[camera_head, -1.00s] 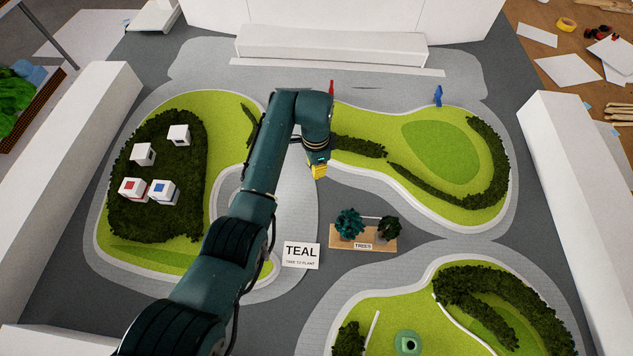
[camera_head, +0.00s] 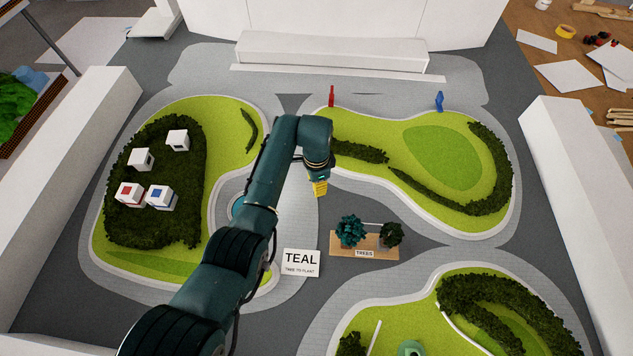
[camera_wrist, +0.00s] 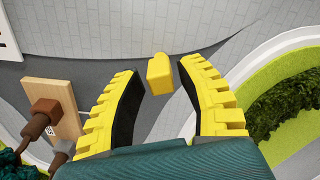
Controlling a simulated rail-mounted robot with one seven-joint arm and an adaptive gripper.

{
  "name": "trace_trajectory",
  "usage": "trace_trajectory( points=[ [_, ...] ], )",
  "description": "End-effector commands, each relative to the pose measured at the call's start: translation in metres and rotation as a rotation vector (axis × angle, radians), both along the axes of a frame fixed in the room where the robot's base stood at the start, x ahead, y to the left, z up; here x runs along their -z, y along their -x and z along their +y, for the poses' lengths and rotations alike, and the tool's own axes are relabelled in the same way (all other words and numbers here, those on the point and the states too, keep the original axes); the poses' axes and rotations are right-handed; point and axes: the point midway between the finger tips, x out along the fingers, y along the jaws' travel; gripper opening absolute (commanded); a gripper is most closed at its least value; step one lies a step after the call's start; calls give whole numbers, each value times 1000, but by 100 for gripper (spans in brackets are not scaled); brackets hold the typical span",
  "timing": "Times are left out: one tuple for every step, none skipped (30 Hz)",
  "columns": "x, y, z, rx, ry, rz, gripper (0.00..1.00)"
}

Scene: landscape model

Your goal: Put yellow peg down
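The yellow peg (camera_wrist: 159,72) is a small yellow block, seen in the wrist view just beyond and between my fingertips. A narrow gap shows on each side of it, so neither finger touches it. My gripper (camera_wrist: 161,75) has yellow ribbed fingers with black inner pads, and it is open. In the head view my gripper (camera_head: 320,188) hangs over the grey paved path in the middle, left of the trees board. The peg cannot be told apart from the yellow fingers there. Whether the peg rests on the path is not clear.
The wooden trees board (camera_head: 375,253) with two small trees stands right of my gripper. A TEAL sign (camera_head: 301,262) lies below it. A red figure (camera_head: 331,96) and a blue figure (camera_head: 439,101) stand farther back. Raised green beds flank the path.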

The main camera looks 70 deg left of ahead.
Motion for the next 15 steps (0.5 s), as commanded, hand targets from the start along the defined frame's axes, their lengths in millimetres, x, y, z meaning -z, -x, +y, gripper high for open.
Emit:
trace_trajectory(
  points=[
    [0,0,0,0,0,0,38],
    [0,0,0,0,0,0,38],
    [-1,0,0,0,0,0,38],
    [-3,0,0,0,-1,-1,38],
    [-6,0,0,0,-1,-1,38],
    [-10,-1,1,0,-2,-2,38],
    [-15,-1,1,0,-3,-2,38],
    [-21,-1,1,0,-3,-2,38],
    [-31,-1,1,0,-4,-3,38],
    [-38,-1,1,0,-4,-3,38],
    [-46,-1,1,0,-5,-3,38],
    [-57,-1,1,0,-5,-3,38],
    [-64,-1,1,0,-4,-2,38],
    [-72,-1,1,0,-4,-3,38],
    [-82,-1,1,0,-4,-3,38]
  ],
)
